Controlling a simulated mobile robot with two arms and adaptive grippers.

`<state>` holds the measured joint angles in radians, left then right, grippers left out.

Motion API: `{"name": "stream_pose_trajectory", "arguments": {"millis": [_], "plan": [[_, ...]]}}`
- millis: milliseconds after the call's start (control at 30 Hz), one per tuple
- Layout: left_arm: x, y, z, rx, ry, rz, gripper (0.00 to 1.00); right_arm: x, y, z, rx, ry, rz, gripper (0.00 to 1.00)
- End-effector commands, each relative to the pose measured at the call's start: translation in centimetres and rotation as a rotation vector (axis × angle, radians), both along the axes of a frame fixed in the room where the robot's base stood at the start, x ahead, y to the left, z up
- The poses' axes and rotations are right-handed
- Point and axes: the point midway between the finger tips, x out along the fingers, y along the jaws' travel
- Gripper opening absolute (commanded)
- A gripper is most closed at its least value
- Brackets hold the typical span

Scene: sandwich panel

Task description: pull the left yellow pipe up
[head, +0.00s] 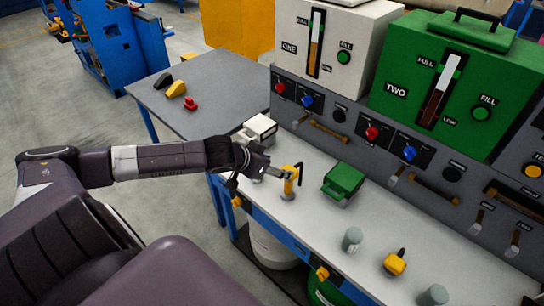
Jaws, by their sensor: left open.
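The left yellow pipe (288,186) stands upright on the light worktop, near the white box. A thin dark curved part shows at its right side. My left gripper (281,173) is open, with its fingers at the upper part of this pipe. Whether they touch it I cannot tell. The gripper and pipe overlap in the view, so part of the pipe is hidden. A second yellow piece (395,264) with a dark tip sits further right on the worktop. My right gripper is not in view.
A white box (259,130) and a green box (343,181) stand on the worktop (310,222) near the pipe. Grey cylinders (352,239) stand further right. Behind rises a grey panel with knobs and handles, below a white tank (333,45) and a green tank (445,80).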

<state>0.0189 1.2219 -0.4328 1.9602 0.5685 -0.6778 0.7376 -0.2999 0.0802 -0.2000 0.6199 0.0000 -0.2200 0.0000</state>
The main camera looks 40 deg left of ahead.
Motion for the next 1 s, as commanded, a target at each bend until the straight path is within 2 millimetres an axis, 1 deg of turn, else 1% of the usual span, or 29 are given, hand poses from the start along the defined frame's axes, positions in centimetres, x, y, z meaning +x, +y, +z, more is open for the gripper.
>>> {"name": "stream_pose_trajectory", "arguments": {"millis": [33,167,367,867,933,1000], "plan": [[-0.5,0.2,0.3,0.004,0.003,-0.001,0.61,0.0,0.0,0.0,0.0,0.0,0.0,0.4],[-1.1,0.2,1.0,0.002,0.002,0.0,0.61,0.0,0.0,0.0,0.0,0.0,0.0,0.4],[-1.4,0.2,1.4,0.001,0.0,0.001,0.61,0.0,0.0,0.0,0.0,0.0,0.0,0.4],[-1.4,0.1,1.4,-0.001,0.0,0.001,0.61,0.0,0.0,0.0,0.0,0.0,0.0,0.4],[-1.6,-0.2,1.1,-0.002,0.004,-0.004,0.61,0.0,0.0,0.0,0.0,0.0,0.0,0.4],[-2.2,-1.2,0.3,-0.002,0.015,-0.015,0.61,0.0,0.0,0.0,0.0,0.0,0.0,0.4]]}}
